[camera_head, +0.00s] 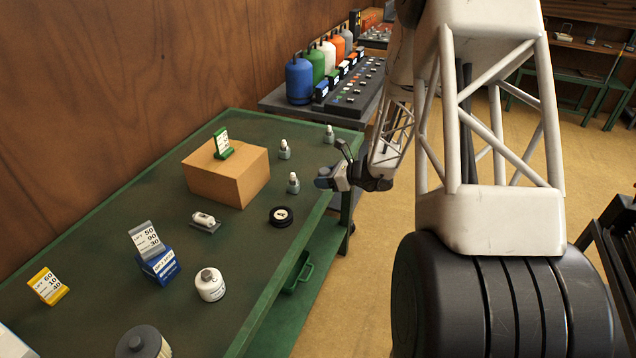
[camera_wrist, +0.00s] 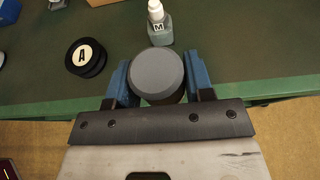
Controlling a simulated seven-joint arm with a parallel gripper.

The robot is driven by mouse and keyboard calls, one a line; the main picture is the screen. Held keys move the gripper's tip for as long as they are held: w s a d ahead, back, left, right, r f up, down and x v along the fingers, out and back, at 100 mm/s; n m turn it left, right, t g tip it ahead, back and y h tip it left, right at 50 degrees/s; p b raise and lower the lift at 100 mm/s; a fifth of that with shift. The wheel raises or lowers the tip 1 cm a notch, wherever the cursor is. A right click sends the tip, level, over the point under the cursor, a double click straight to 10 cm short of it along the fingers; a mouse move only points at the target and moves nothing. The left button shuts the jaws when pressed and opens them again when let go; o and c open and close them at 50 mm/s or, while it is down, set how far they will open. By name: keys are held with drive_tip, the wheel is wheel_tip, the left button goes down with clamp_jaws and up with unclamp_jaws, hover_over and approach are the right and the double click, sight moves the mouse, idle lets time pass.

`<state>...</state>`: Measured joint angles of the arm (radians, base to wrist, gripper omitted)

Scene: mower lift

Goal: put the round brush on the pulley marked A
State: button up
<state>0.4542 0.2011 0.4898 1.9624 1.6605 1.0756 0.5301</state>
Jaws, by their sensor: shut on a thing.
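The pulley marked A (camera_head: 281,216) is a black disc with a white label, lying flat on the green table near its right edge. It also shows in the wrist view (camera_wrist: 86,58), left of my gripper. My gripper (camera_wrist: 158,82) is shut, with its blue fingers on both sides of a round, dark grey thing (camera_wrist: 158,70), which I take for the round brush. Only its smooth round top shows; no bristles are visible. In the head view my gripper (camera_head: 340,180) is over the table's right edge, apart from the pulley and above and right of it.
A small bottle marked M (camera_wrist: 160,25) stands just beyond the held thing; it also shows in the head view (camera_head: 293,184). Two similar bottles (camera_head: 285,150) (camera_head: 329,134) stand nearby. A cardboard box (camera_head: 228,178) and a white canister (camera_head: 210,285) are on the table (camera_head: 110,225).

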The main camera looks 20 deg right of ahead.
drive_tip(key=s+a+r+n+g+y, duration=0.1)
drive_tip(key=s+a+r, duration=0.2)
drive_tip(key=s+a, duration=1.3)
drive_tip(key=s, duration=0.4)
drive_tip(key=shift+s+a+n+g, duration=0.15)
drive_tip(key=shift+n+g, duration=0.15)
drive_tip(key=shift+n, duration=0.1)
hover_over(281, 213)
drive_tip(key=shift+a+f, duration=0.1)
drive_tip(key=shift+f, duration=0.6)
drive_tip(key=shift+f, duration=1.75)
drive_tip(key=shift+f, duration=0.1)
